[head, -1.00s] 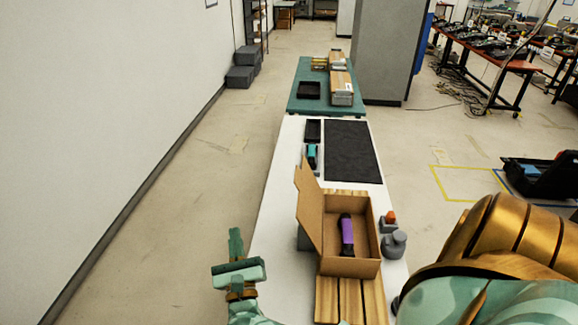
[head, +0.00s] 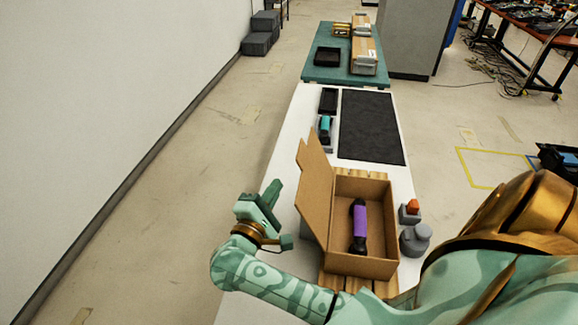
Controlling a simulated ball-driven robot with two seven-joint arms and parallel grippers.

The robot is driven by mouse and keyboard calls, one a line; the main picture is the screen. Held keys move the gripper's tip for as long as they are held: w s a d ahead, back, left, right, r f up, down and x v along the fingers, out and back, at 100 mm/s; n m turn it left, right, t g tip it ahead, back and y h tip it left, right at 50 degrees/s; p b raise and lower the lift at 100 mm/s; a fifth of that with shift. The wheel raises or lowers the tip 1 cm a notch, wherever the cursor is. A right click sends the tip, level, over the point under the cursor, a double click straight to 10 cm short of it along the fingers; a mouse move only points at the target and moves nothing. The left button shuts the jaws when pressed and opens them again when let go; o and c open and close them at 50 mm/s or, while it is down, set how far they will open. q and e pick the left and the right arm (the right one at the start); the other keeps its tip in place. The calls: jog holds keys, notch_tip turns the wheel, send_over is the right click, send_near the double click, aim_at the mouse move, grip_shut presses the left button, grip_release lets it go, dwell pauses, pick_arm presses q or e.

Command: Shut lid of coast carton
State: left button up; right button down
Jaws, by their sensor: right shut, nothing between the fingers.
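The brown carton (head: 366,264) stands on the near part of the white table, on a slatted wooden board (head: 341,283). Its lid (head: 315,190) stands open along the left side, tilted outward to the left. A purple and black handset (head: 359,222) lies inside the carton. My right gripper (head: 273,194) is left of the lid, apart from it, with its forearm crossing in front of the carton. It is shut and empty. My left gripper is not in view.
An orange-topped grey device (head: 410,209) and a grey rounded weight-like object (head: 415,240) stand right of the carton. Beyond it are a dark mat (head: 371,127), a teal handset (head: 325,127) and a black tray (head: 328,100). A teal table (head: 345,78) adjoins at the far end.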

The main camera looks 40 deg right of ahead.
pick_arm(q)
jog(key=p, duration=0.1)
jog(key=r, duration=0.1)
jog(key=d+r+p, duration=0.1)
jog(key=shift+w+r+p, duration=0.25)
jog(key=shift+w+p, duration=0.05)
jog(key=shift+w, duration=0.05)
pick_arm(e)
jog(key=x, duration=0.9)
jog(key=shift+d+r, duration=0.15)
jog(key=shift+d, duration=0.2)
jog(key=shift+w, duration=0.15)
